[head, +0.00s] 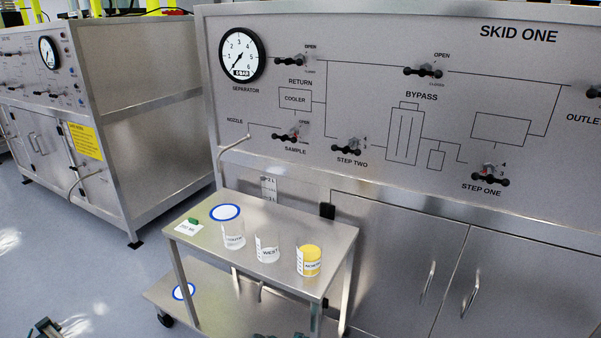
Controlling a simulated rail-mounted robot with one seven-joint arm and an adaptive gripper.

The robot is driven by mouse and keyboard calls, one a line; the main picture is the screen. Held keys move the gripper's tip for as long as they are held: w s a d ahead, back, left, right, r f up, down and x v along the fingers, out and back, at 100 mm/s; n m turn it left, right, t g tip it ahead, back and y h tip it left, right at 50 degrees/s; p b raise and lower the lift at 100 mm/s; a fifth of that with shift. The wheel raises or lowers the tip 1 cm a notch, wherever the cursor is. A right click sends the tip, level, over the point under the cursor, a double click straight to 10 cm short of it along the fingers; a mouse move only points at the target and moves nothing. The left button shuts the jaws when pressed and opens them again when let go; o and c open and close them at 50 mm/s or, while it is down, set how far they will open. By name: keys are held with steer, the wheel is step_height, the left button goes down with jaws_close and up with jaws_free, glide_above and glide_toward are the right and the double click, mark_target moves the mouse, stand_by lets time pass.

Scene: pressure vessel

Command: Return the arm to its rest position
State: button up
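A dark jointed part (45,329), which looks like part of my gripper, shows at the bottom left edge above the floor. It is mostly cut off by the frame, so whether its fingers are open or shut cannot be seen. No object shows in it. It is apart from the steel trolley (342,240) and the panel marked SKID ONE (400,100). The rest of my arm is not clearly visible.
On the trolley stand two clear labelled beakers (233,237) (267,250) and one with yellow contents (309,262). A blue ring mark (225,212) and a small green object (193,221) are at its left. Open floor (70,240) lies left of the trolley.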

steer(key=s+d+f+m+g+y+p, duration=0.25)
steer(key=s+d+f+m+g, duration=0.55)
steer(key=s+f, duration=0.45)
steer(key=s+d+f+m+g+y+p, duration=0.1)
steer(key=s+d+f+m+g+p, duration=0.1)
steer(key=s, duration=0.6)
steer(key=s+d+f+m+g+y+p, duration=0.1)
steer(key=s+d+f+m+y+p, duration=0.1)
steer(key=s+d+m, duration=0.2)
steer(key=s+d, duration=0.3)
steer(key=s, duration=0.2)
steer(key=shift+s+g, duration=0.25)
steer(key=shift+g, duration=0.15)
